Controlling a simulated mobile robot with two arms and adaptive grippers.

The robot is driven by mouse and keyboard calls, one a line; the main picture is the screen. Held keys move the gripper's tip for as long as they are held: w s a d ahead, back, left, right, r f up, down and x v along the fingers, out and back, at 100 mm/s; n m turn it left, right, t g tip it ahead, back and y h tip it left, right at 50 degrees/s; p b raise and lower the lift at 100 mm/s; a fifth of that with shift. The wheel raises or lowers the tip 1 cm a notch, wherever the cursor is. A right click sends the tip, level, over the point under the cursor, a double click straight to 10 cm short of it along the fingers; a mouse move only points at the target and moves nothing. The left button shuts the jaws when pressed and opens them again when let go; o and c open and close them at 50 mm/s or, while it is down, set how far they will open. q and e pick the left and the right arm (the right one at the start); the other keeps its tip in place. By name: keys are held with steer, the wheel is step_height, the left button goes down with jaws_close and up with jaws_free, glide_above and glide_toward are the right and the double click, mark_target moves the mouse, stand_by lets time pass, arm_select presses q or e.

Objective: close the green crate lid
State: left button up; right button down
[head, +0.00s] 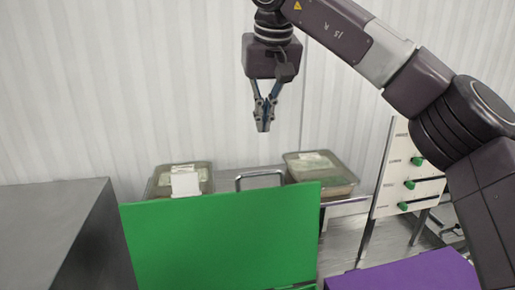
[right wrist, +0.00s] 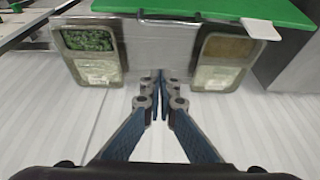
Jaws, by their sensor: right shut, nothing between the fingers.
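The green lid (head: 222,238) is a large flat panel standing raised, its broad face towards my head camera. It hides most of what is behind and below it. In the right wrist view the green lid (right wrist: 205,9) shows along the top edge. My right gripper (head: 264,124) hangs pointing down, above and behind the lid's top edge, clear of it. Its fingers are together and empty; in the right wrist view the fingertips (right wrist: 160,82) meet. The green crate's body cannot be made out. My left gripper is not in view.
Two clear food containers, one left (head: 207,176) and one right (head: 339,178), stand behind the lid, with a metal handle (head: 240,182) between them. A purple panel (head: 410,274) is at lower right. A white board with green knobs (head: 404,180) stands right; a grey box (head: 50,230) left.

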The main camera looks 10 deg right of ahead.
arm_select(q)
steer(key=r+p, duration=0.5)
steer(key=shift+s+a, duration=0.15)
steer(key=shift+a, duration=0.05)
arm_select(e)
step_height(320, 180, down, 9)
steer(key=s, duration=0.1)
steer(key=shift+s+a, duration=0.15)
steer(key=shift+s, duration=0.2)
steer(key=shift+w, duration=0.1)
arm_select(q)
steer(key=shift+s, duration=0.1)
arm_select(e)
steer(key=shift+r, duration=0.1)
